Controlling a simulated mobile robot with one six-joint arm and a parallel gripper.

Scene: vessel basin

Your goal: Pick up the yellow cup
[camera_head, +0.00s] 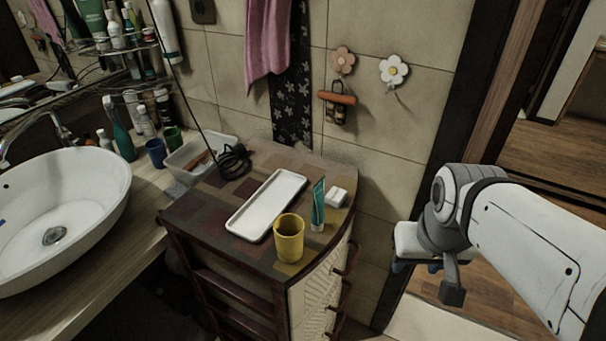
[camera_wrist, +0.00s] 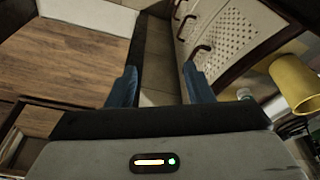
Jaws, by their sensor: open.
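The yellow cup (camera_head: 289,238) stands upright on the front corner of the small dark wooden cabinet (camera_head: 190,215), just in front of a white tray. In the wrist view the yellow cup (camera_wrist: 296,84) shows at the right edge, partly cut off and outside the jaws. My gripper hangs to the right of the cabinet, well apart from the cup; in the wrist view its two blue fingers (camera_wrist: 160,88) are spread with nothing between them. In the head view the fingers are mostly hidden behind my wrist.
A black cable lies behind. The sink basin (camera_head: 60,215) is at left. Cabinet handles (camera_wrist: 201,50) stick out at its front. Open floor lies right.

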